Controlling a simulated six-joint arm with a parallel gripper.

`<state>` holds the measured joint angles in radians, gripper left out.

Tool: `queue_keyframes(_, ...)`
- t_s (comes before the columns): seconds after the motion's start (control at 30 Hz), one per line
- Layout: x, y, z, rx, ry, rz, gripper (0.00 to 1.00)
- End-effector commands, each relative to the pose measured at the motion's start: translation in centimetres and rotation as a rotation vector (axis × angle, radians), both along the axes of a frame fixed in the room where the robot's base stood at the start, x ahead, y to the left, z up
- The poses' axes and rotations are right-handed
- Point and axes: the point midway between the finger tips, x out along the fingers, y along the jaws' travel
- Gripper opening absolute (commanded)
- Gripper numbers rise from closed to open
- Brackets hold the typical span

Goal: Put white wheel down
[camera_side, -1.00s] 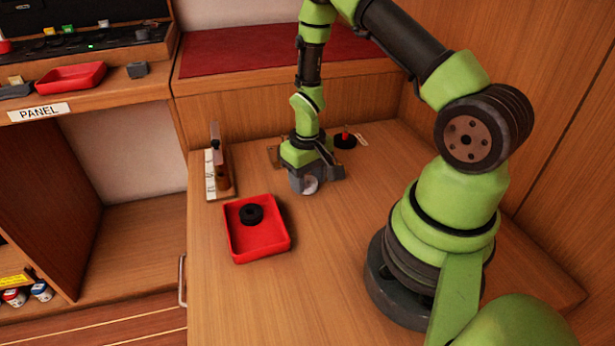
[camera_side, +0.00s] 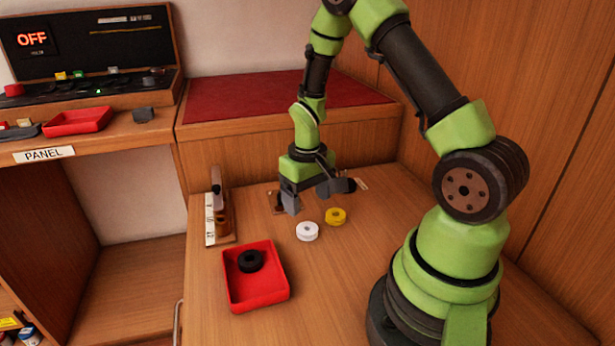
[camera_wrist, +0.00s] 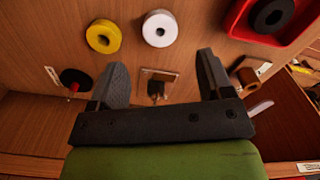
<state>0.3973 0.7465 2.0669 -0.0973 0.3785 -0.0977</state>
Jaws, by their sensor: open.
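The white wheel (camera_side: 307,231) lies flat on the wooden table, in front of my gripper (camera_side: 322,200) in the side view. It also shows in the wrist view (camera_wrist: 160,28), beyond the fingertips and apart from them. My gripper (camera_wrist: 158,72) is open with nothing between its two fingers. It hangs above the table behind the white wheel. A yellow wheel (camera_side: 336,216) lies just to the right of the white one, with a small gap; the wrist view shows it too (camera_wrist: 103,36).
A red tray (camera_side: 268,298) with a black wheel (camera_side: 250,261) in it stands front left. A wooden stand (camera_side: 222,222) is at the left edge. A black disc with a red peg (camera_wrist: 75,80) and a small plate with a fitting (camera_wrist: 156,88) show in the wrist view.

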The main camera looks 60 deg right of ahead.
Motion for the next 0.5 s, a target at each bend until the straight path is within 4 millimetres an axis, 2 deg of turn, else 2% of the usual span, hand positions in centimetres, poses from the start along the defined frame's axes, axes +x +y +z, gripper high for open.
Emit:
queue_keyframes(0.1, 0.1, 0.0, 2.4, -0.003, -0.006, -0.001, 0.73)
queue_keyframes(0.37, 0.1, 0.1, 5.3, -0.002, -0.008, 0.001, 0.73)
queue_keyframes(0.5, 0.2, 1.2, 8.2, -0.012, -0.062, 0.000, 0.73)
